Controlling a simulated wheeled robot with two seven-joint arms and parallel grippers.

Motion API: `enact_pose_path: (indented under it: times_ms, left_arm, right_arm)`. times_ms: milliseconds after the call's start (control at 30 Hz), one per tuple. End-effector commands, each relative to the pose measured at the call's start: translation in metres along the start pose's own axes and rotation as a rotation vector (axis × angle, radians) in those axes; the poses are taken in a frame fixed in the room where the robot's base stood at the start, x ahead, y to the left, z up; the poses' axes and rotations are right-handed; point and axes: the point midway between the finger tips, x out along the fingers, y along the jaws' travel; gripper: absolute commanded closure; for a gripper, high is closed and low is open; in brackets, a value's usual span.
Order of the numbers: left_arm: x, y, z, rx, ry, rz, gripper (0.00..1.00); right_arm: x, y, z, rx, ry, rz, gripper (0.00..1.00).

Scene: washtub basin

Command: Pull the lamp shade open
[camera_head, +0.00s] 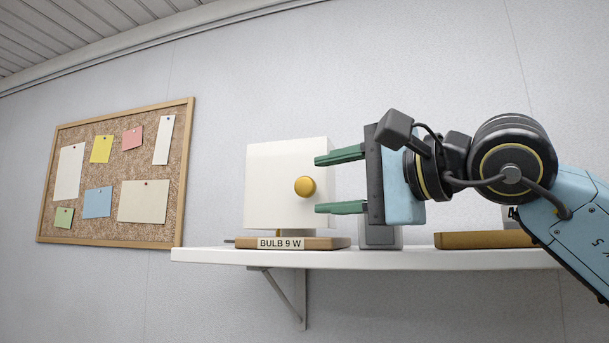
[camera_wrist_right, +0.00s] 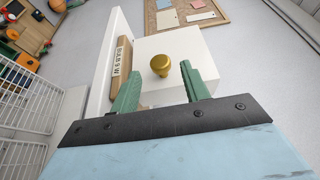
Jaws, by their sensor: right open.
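The lamp shade (camera_head: 270,210) is a white box with a round gold knob (camera_head: 305,186) on its front. It stands on a wooden base labelled "BULB 9 W" (camera_head: 282,243) on a white shelf (camera_head: 380,259). My right gripper (camera_head: 328,183) comes in from the right with its two green fingers apart, one above and one below the knob's height. In the right wrist view, the knob (camera_wrist_right: 160,65) lies ahead, between the lines of the open fingers, and nothing is held. The shade (camera_wrist_right: 185,55) looks closed there. My left gripper is out of view.
A grey block (camera_head: 380,237) and a wooden board (camera_head: 485,240) stand on the shelf behind my right arm. A cork board (camera_head: 120,175) hangs on the wall at left. A white wire rack (camera_wrist_right: 28,100) shows in the right wrist view.

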Motion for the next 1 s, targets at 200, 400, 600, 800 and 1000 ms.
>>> enact_pose_path:
  times_ms: [200,400,600,800,1000]
  left_arm:
    - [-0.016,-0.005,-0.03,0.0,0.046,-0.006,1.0]
    - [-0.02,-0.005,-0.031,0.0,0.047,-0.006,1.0]
    - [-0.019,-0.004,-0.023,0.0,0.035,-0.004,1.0]
    - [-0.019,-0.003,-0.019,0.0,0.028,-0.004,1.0]
    - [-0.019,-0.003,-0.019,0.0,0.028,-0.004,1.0]
  right_arm:
    - [0.036,-0.002,0.0,0.004,-0.001,0.002,0.54]
    - [0.05,0.0,-0.001,0.003,0.0,0.0,0.54]
    - [0.051,0.001,-0.001,0.003,0.0,0.0,0.54]
    - [0.051,0.001,-0.001,0.003,0.0,0.0,0.7]
    - [0.051,0.001,-0.001,0.003,0.0,0.001,0.96]
